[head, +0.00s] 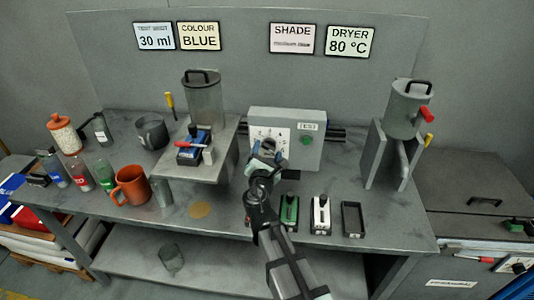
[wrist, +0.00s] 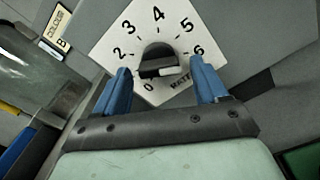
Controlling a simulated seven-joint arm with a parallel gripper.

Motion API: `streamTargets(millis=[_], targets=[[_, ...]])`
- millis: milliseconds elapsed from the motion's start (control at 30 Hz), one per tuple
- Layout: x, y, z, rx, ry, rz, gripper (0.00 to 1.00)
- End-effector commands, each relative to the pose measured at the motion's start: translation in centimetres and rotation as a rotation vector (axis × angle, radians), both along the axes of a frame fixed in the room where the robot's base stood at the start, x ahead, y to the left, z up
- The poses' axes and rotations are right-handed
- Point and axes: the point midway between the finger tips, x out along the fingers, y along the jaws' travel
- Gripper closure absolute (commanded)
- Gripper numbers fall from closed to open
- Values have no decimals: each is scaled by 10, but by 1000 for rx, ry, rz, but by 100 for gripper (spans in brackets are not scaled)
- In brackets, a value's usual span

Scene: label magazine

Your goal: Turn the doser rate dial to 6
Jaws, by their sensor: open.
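The dial is a black knob (wrist: 158,58) on a white scale plate (wrist: 190,17) numbered from 0 at lower left round to 6 at right. A printed word by the scale is partly hidden and unclear. The knob has a raised bar with a pale right end; I cannot tell for sure which number it points at. My gripper (wrist: 160,68) is open, its blue fingers on either side of the knob's lower part, with gaps visible. In the head view my gripper (head: 266,150) is in front of the scale plate (head: 271,134) and hides part of the knob.
The plate is on a grey box (head: 312,125) with a green button (head: 306,140). A grey hopper (head: 408,108) is on the right. Several small trays (head: 353,219) lie at the bench's front.

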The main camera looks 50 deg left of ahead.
Motion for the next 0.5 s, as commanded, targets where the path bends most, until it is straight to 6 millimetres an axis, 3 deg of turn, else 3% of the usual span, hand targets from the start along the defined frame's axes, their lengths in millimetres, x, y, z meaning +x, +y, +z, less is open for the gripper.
streamTargets(millis=[233,500], targets=[[-10,-11,0,-1,-1,0,28],[-46,-48,0,0,0,1,28]])
